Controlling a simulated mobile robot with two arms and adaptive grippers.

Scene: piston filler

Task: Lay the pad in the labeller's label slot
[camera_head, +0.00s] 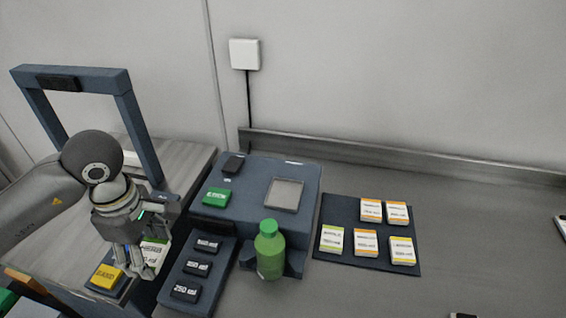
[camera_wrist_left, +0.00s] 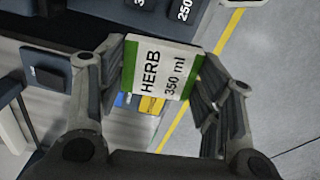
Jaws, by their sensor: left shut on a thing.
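The pad, white with green edges and reading "HERB 350 ml" (camera_wrist_left: 162,70), is gripped between the fingers of my left gripper (camera_wrist_left: 160,85) in the left wrist view. In the head view the left gripper (camera_head: 140,268) is at the left, left of the blue-grey machine (camera_head: 245,170), with the pad (camera_head: 155,246) partly hidden by the fingers. The machine's top has a shallow grey square recess (camera_head: 285,194), apparently empty. I cannot tell for sure that this is the label slot. My right gripper is not in view.
A green bottle (camera_head: 269,252) stands at the machine's front. A panel of dark volume buttons (camera_head: 195,267) lies left of it. A dark mat (camera_head: 340,258) with several label pads is at right. A blue-grey frame (camera_head: 140,125) rises behind my left arm. A yellow block (camera_head: 106,276) is near the gripper.

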